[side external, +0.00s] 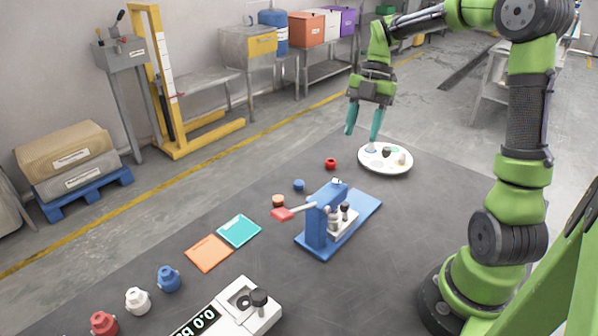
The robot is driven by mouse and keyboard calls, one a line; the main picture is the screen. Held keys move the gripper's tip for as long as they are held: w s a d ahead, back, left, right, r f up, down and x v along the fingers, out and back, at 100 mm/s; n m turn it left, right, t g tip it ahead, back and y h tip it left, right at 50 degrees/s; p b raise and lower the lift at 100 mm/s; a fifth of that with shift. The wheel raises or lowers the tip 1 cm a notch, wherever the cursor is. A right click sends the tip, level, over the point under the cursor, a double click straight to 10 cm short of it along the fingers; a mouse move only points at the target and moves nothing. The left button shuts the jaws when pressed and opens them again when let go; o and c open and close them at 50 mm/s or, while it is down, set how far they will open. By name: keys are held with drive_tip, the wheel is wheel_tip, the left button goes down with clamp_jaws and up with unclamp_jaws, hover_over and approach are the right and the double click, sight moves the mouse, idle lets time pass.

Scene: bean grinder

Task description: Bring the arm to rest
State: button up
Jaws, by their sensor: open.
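My gripper (363,122) has two teal fingers pointing down. They are spread apart with nothing between them, so it is open and empty. It hangs above the far part of the dark table, just left of and above a round white plate (368,163). The plate carries a few small items, one dark and others pale. I cannot tell whether a fingertip touches anything on the plate.
A blue lever press (318,228) with a red handle stands mid-table. Near it are a red cap (331,163), a blue cap (299,185) and an orange cap (278,200). Orange (208,253) and teal (239,231) squares lie left. A white scale (236,312) is in front.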

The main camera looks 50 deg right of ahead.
drive_tip(key=s+a+r+m+t+h, duration=0.1)
drive_tip(key=s+a+r+m+t, duration=0.1)
drive_tip(key=s+a+m+t, duration=0.2)
drive_tip(key=s+a+r+m+t+h, duration=0.1)
drive_tip(key=s+a+m+t, duration=0.3)
drive_tip(key=a+m, duration=0.7)
drive_tip(key=s+r+m, duration=0.1)
drive_tip(key=m, duration=0.8)
drive_tip(key=shift+s+a+r+h, duration=0.25)
drive_tip(key=shift+s+h, duration=0.05)
drive_tip(key=shift+s, duration=0.1)
